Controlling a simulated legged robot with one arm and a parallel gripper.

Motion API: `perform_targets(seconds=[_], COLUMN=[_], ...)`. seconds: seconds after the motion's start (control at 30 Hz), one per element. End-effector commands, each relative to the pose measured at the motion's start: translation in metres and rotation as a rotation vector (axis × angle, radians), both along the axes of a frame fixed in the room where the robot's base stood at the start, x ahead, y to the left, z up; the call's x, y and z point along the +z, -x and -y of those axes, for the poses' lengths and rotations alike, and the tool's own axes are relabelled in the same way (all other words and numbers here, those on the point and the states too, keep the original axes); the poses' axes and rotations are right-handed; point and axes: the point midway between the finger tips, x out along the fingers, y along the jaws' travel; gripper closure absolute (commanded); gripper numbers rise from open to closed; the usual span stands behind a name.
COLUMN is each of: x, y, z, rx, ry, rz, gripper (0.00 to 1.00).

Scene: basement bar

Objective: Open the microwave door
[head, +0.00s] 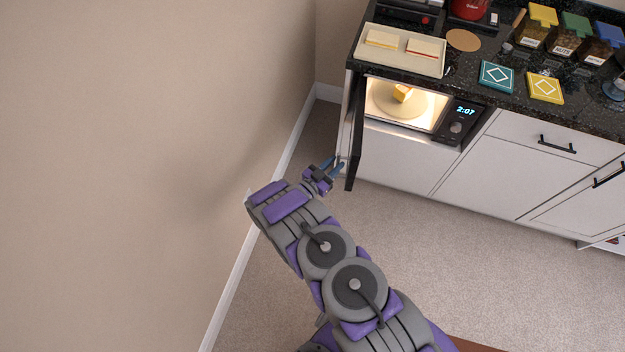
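The microwave (456,128) is built into the counter front, with a lit interior holding a round plate (386,106) and a yellow piece of food (402,93). Its dark door (355,145) is swung out wide from the left side of the opening, roughly square to the cabinet front. My gripper (335,164) is at the left, outer side of the door, close to its free end. Its two blue fingers show a gap between them. A pale handle part (343,145) runs along that side near the fingertips; I cannot tell whether they touch it.
A beige wall (140,150) stands close to the left of my arm. The carpet (490,260) is clear in front of the white cabinets.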

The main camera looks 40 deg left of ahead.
Motion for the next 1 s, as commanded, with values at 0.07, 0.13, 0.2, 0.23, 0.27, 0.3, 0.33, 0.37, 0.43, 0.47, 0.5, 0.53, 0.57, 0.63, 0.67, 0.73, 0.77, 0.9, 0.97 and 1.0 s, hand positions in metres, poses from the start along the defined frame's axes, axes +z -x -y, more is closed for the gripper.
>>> perform_targets(seconds=[0.07,0.13,0.2,0.23,0.27,0.3,0.33,0.37,0.43,0.47,0.5,0.53,0.57,0.63,0.67,0.73,0.77,0.9,0.97,1.0], x=[0.001,0.001,0.001,0.002,0.002,0.002,0.002,0.002,0.001,0.001,0.001,0.0,0.0,0.0,0.0,-0.001,-0.001,-0.001,-0.001,-0.001], y=[0.016,0.031,0.047,0.053,0.06,0.069,0.076,0.082,0.098,0.104,0.111,0.117,0.122,0.132,0.136,0.144,0.146,0.153,0.153,0.153], z=[-0.003,-0.006,-0.009,-0.01,-0.011,-0.013,-0.014,-0.015,-0.018,-0.019,-0.019,-0.02,-0.02,-0.022,-0.022,-0.024,-0.024,-0.025,-0.025,-0.025], rx=[0.004,0.005,0.005,0.003,0.004,0.004,0.005,0.003,0.004,0.004,0.002,0.003,0.002,0.002,0.001,0.001,0.001,0.0,-0.001,-0.001], ry=[0.002,0.002,0.002,0.001,0.001,0.0,0.0,-0.001,-0.001,-0.001,-0.001,0.0,0.001,0.002,0.002,0.001,0.001,0.0,0.0,0.0], rz=[-0.001,0.0,0.001,0.002,0.002,0.001,0.001,0.0,-0.002,-0.002,-0.001,0.0,0.0,0.001,0.001,0.001,0.0,-0.001,0.0,0.0], gripper=[0.71,0.71,0.71,0.71,0.71,0.71,0.71,0.71,0.71,0.71,0.71,0.71,0.71,0.71,0.71,0.71,0.71,0.71,0.71,0.71])
